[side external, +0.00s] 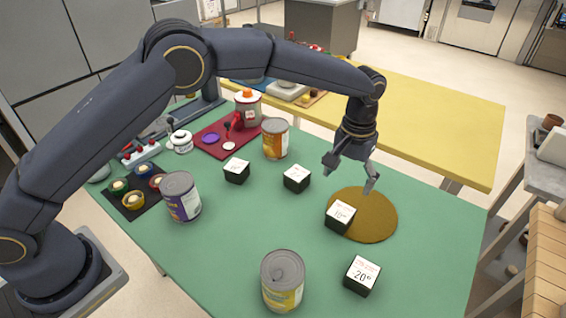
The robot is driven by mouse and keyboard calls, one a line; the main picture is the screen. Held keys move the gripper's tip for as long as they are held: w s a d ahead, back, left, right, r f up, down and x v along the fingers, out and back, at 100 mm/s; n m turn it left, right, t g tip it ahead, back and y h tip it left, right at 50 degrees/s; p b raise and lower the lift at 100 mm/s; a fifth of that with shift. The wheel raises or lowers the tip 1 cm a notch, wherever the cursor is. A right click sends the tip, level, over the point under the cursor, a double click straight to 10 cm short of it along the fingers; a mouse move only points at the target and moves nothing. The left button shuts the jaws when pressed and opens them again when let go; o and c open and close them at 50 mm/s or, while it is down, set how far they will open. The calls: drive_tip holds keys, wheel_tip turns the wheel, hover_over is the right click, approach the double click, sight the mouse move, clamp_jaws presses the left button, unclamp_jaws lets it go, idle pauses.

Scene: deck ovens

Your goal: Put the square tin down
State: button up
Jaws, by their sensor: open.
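A dark square tin (339,216) with a white printed top stands upright at the near-left edge of the round brown mat (378,228). The view does not show whether its whole base is on the mat. My gripper (350,176) is open and empty, above and behind this tin, near the mat's far edge. It appears clear of the tin. Similar square tins stand on the green table: one (361,276) nearer the front, one (297,179) left of my gripper, and one (237,170) farther left.
Round cans stand at the front (283,281), at left (181,196) and at the back (275,139). A red mat (213,148) with several items lies at the back left. A dark tray (135,203) holds small cups. The right part of the green table (432,240) is clear.

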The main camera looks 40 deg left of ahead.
drive_tip(key=s+a+r+t, duration=0.2)
drive_tip(key=s+a+r, duration=0.4)
drive_tip(key=a+r, duration=0.35)
drive_tip(key=s+a+r+t, duration=0.1)
drive_tip(key=s+a+r, duration=0.5)
drive_tip(key=a+r, duration=0.35)
drive_tip(key=s+a+t, duration=0.1)
drive_tip(key=s+a, duration=0.2)
drive_tip(key=s, duration=0.5)
drive_tip(key=s+a+f+t, duration=0.1)
drive_tip(key=s+a, duration=0.3)
drive_tip(key=s, duration=0.5)
drive_tip(key=shift+a+f+t, duration=0.25)
drive_tip(key=shift+t, duration=0.05)
drive_tip(key=shift+o, duration=0.4)
